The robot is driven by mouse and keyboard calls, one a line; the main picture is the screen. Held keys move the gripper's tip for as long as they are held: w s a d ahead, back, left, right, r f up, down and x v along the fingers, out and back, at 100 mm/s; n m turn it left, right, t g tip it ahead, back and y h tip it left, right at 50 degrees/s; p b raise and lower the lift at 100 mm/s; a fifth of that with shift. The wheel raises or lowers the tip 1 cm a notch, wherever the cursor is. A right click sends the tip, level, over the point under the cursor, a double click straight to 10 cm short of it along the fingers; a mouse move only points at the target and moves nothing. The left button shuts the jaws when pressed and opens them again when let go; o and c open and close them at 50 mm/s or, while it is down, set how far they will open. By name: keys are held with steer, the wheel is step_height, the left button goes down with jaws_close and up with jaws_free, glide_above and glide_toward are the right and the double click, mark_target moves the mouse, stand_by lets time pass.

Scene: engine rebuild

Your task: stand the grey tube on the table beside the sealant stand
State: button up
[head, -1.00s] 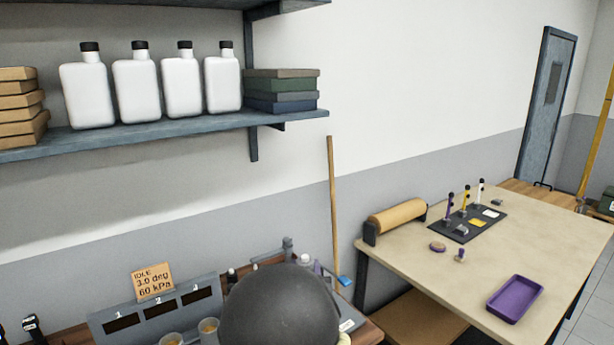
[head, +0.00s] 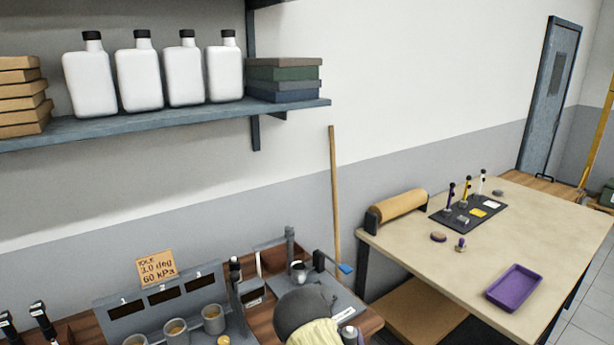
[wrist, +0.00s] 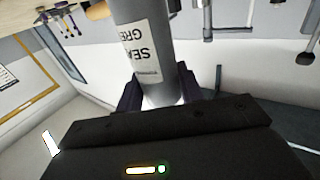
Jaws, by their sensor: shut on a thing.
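In the wrist view a grey tube (wrist: 145,40) with a white label reading "SEA… GRE…" stands between the dark fingers of my gripper (wrist: 160,92). The gripper is shut on it, and the tube's far end runs out of the picture. I cannot tell for sure which object is the sealant stand. A grey rack (head: 160,300) marked 1, 2, 3 stands on the near wooden table, with cups in front of it.
A dark upright post (head: 290,245) and a metal cup (head: 298,270) stand behind my arm. To the right a beige table (head: 560,245) holds a roll (head: 400,204), a black mat (head: 440,216) with upright tools and a purple tray (head: 514,288). Bare tabletop shows around the tray.

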steer(key=s+d+f, duration=0.1)
steer(key=d+f, duration=0.3)
steer(key=f, duration=0.5)
steer(key=shift+s+f, duration=0.2)
steer(key=shift+f, duration=0.2)
step_height(320, 180, down, 9)
steer(key=b, duration=1)
steer(key=shift+w+r, duration=0.2)
steer(key=shift+w, duration=0.05)
steer(key=s+r+p, duration=0.8)
steer(key=r+p, duration=0.5)
steer(key=p, duration=0.3)
steer(key=shift+s+r+p, duration=0.15)
steer(key=shift+s+p, duration=0.15)
steer(key=shift+s, duration=0.1)
